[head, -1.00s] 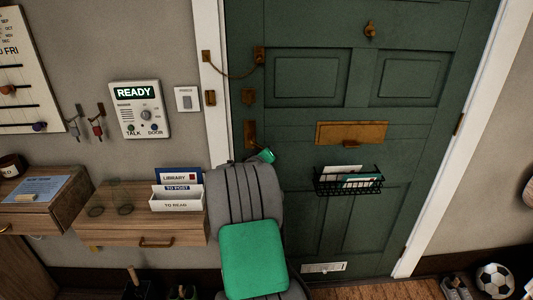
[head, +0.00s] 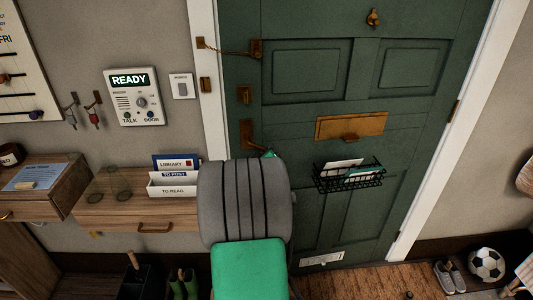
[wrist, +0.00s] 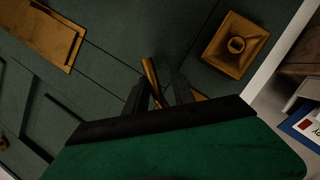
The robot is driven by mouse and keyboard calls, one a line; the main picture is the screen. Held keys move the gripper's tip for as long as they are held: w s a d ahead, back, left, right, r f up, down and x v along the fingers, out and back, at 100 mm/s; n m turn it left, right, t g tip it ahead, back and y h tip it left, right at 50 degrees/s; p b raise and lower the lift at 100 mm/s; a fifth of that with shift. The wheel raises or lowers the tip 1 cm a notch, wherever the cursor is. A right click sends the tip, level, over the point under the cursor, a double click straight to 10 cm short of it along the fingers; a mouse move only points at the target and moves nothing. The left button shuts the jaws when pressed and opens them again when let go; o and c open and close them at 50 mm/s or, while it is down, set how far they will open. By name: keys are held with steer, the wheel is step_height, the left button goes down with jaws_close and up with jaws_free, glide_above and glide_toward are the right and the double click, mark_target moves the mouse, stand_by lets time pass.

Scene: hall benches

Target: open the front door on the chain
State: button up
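The green front door (head: 300,130) stands slightly ajar on its left side. The brass chain (head: 230,51) runs nearly straight from a plate on the white frame to a plate on the door. The brass lever handle (head: 248,135) is below the square lock plate (head: 244,95). In the head view my arm hides most of my gripper; a bit of green shows beside the handle. In the wrist view my gripper (wrist: 158,90) has its dark fingers apart, with the brass lever (wrist: 151,79) between them. I cannot tell whether they touch it.
A wire basket with letters (head: 349,177) hangs on the door under the brass mail slot (head: 351,126). Left are the READY intercom (head: 133,96), a letter rack (head: 172,184) and a wooden shelf (head: 150,212). A football (head: 486,264) and shoes (head: 449,277) stand at right.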

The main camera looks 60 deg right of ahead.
steer(key=shift+o, duration=0.5)
steer(key=shift+a+f, duration=0.1)
steer(key=v, duration=0.7)
steer(key=shift+a+b, duration=0.35)
steer(key=shift+b, duration=0.05)
steer(key=shift+s, duration=0.15)
